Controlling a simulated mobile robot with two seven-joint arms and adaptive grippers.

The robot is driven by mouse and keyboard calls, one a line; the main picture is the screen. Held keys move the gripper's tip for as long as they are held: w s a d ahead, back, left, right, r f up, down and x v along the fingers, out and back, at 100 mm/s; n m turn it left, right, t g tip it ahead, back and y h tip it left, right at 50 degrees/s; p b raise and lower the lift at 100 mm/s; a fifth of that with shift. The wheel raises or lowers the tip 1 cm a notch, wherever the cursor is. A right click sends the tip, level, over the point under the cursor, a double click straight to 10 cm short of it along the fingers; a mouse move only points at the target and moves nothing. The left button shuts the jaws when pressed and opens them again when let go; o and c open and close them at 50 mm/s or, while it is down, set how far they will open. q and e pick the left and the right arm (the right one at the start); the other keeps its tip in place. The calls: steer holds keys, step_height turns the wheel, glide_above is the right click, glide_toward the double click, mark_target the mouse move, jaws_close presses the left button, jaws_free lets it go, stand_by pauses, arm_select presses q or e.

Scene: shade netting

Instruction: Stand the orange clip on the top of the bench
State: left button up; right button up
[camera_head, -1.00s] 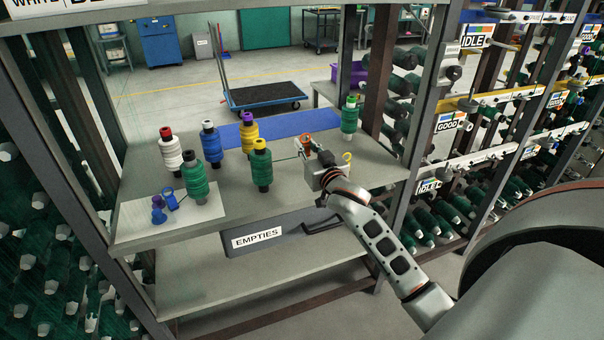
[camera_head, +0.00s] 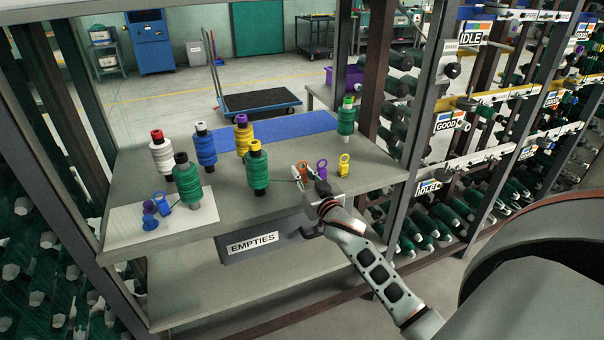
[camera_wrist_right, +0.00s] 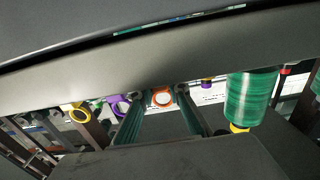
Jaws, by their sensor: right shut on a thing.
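The orange clip (camera_head: 303,171) is between the fingertips of my right gripper (camera_head: 309,177), near the front edge of the bench top (camera_head: 225,205). In the right wrist view the orange clip's ring (camera_wrist_right: 162,97) shows between the two fingers of my right gripper (camera_wrist_right: 158,96), which is shut on it. The clip looks upright. I cannot tell whether its foot touches the bench. A purple clip (camera_head: 321,169) and a yellow clip (camera_head: 343,165) stand just right of it. My left gripper is not in view.
A green spool with a yellow top (camera_head: 257,170) stands left of the gripper. Several other spools stand behind and left, and a green spool (camera_head: 346,118) at back right. Blue clips (camera_head: 166,200) are on a pale sheet (camera_head: 190,222) at left. A post (camera_head: 425,110) bounds the right.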

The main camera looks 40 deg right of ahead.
steer(key=shift+f, duration=0.15)
steer(key=o, duration=0.7)
steer(key=shift+o, duration=1)
steer(key=p+v, duration=0.1)
steer(key=v, duration=1)
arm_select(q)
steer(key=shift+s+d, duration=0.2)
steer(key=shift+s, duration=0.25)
arm_select(e)
steer(key=s+a+f+n+g+y, duration=0.6)
steer(key=s+a+f+n, duration=0.1)
steer(key=s+a+f, duration=1.6)
steer(key=shift+f+g, duration=0.4)
steer(key=shift+f, duration=0.2)
